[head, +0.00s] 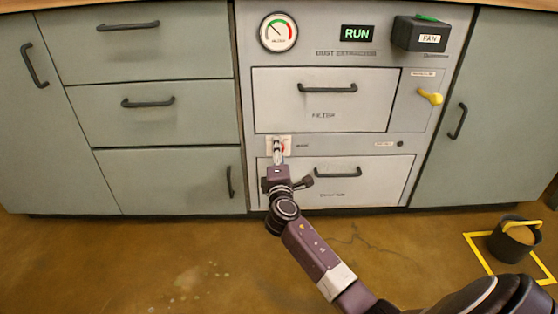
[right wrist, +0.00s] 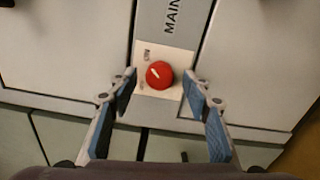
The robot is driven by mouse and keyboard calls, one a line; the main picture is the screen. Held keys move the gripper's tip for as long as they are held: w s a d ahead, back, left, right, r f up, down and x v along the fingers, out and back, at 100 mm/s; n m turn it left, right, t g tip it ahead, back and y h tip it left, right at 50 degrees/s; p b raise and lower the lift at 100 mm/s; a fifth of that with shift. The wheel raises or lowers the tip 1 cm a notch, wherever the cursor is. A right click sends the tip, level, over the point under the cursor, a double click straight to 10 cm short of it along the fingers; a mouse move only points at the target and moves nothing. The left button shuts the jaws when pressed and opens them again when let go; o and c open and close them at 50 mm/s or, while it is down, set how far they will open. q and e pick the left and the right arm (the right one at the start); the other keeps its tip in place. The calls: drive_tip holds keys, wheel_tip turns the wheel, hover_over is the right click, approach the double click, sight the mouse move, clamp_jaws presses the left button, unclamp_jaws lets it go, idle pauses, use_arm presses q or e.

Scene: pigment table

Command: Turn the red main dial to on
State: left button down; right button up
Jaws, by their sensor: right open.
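The red main dial (right wrist: 159,74) is a round knob on a pale plate (right wrist: 145,88) in the right wrist view. Its white pointer mark slants to the upper left, and the small plate lettering is too blurred to read. My right gripper (right wrist: 160,86) is open, with one blue-padded finger on each side of the dial; whether they touch it is unclear, but gaps show. In the head view my right gripper (head: 278,152) is in front of the dial plate and hides most of the dial. My left gripper is not in view.
The dust extractor panel carries a gauge (head: 278,33), a green RUN display (head: 357,33), a FAN box (head: 420,34) and a yellow lever (head: 430,97). Drawer handles (head: 338,172) stick out nearby. A dark bucket (head: 513,240) stands on the floor at right.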

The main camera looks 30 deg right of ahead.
drive_tip(key=v, duration=1.2)
drive_tip(key=shift+d, duration=0.1)
